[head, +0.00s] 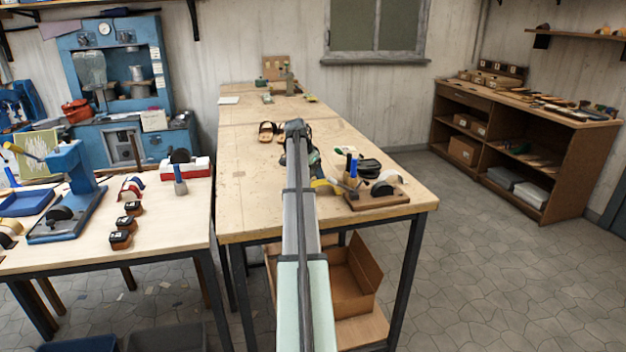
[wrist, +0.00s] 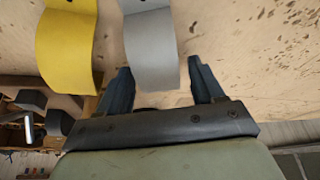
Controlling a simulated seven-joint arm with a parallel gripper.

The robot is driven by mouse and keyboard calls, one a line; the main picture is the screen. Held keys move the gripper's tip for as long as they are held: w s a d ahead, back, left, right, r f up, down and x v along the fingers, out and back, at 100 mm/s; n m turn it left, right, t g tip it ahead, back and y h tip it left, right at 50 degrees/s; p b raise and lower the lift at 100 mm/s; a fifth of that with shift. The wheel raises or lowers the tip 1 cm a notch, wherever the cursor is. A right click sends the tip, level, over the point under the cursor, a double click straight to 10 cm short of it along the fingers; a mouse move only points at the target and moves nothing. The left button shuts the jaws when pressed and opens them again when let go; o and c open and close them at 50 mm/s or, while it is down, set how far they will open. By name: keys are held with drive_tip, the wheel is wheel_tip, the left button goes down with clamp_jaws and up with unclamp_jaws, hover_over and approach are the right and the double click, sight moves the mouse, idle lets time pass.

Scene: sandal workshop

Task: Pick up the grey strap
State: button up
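The grey strap (wrist: 152,48) is a curved band with a dark hole near its upper end, at the top middle of the wrist view. My gripper (wrist: 158,68) is open, with one dark finger on each side of the strap's near end. A gap shows between the strap and the right finger; the left finger is close to the strap, and I cannot tell if they touch. In the head view my arm covers most of the gripper, and I cannot make out the grey strap clearly.
A wooden tool block (head: 376,201) stands near the workbench's (head: 265,200) front right corner. Sandals (head: 267,132) lie further back. The bench's left part is clear.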

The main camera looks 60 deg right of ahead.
drive_tip(key=c, duration=1)
drive_tip(key=shift+r, duration=0.1)
wheel_tip(320, 180, up, 10)
drive_tip(key=shift+f, duration=0.1)
